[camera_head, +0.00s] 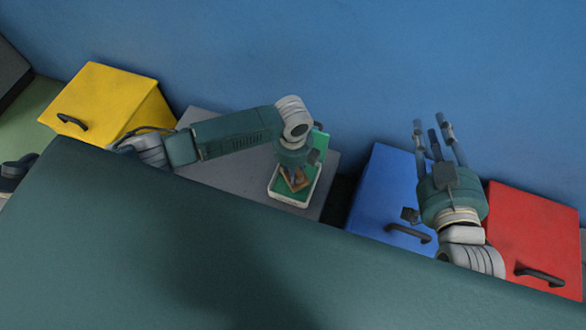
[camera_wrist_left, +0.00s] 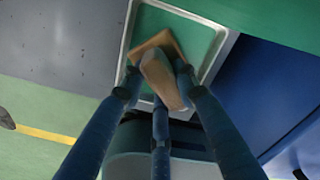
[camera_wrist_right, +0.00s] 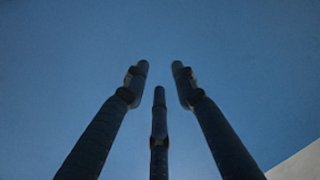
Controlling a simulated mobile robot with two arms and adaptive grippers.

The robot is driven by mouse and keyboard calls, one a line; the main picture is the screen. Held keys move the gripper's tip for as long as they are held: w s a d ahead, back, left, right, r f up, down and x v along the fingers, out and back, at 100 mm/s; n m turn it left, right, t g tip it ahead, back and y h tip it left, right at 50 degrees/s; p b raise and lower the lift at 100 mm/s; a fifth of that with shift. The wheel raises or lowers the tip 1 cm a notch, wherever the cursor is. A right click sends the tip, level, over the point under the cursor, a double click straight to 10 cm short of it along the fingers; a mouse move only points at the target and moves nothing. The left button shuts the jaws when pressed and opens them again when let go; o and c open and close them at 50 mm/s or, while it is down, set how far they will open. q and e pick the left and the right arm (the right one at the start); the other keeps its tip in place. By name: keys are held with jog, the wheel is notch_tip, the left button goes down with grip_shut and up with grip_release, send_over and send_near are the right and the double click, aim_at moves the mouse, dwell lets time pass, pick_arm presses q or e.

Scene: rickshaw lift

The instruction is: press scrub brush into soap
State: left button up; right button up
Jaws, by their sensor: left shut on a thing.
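The scrub brush (camera_wrist_left: 160,78) has a brown wooden body. It also shows as a small brown piece under my left gripper in the head view (camera_head: 295,180). My left gripper (camera_wrist_left: 162,92) is shut on the brush's upper part, pointing down. The brush is over the green soap surface in a white-rimmed tray (camera_head: 290,200), which also shows in the left wrist view (camera_wrist_left: 129,30). Whether the bristles touch the soap is hidden. My right gripper (camera_head: 434,130) is open and empty, fingers pointing up, in front of the blue wall.
The tray stands on a grey surface (camera_head: 228,176). A yellow box (camera_head: 105,95) is at the left, a blue box (camera_head: 380,195) and a red box (camera_head: 530,230) at the right, each with a dark handle. A blue wall (camera_head: 300,50) stands behind.

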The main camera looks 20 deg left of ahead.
pick_arm(q)
jog(key=shift+r+p, duration=0.3)
jog(key=shift+r, duration=0.1)
jog(key=shift+w+r+p, duration=0.1)
jog(key=shift+r+p, duration=0.15)
jog(key=shift+p, duration=0.05)
jog(key=shift+r+p, duration=0.25)
jog(key=shift+p, duration=0.05)
jog(key=shift+r, duration=0.2)
jog(key=shift+r+p, duration=0.3)
jog(key=shift+p, duration=0.3)
jog(key=shift+r+p, duration=0.65)
jog(key=shift+p, duration=0.05)
jog(key=shift+r+p, duration=0.3)
jog(key=shift+p, duration=0.05)
jog(key=shift+r+p, duration=0.65)
jog(key=shift+p, duration=0.1)
jog(key=shift+r+p, duration=0.4)
jog(key=shift+p, duration=0.05)
pick_arm(e)
jog(key=s+d+f+g+h, duration=0.1)
jog(key=s+d+f+g, duration=0.2)
jog(key=s+f+g, duration=0.2)
jog(key=s+d+f+g+h, duration=0.2)
jog(key=s+f+g, duration=0.4)
jog(key=s+f, duration=0.6)
jog(key=shift+s+d+f+m+g, duration=0.3)
jog(key=shift+s+d, duration=0.15)
jog(key=shift+d, duration=0.35)
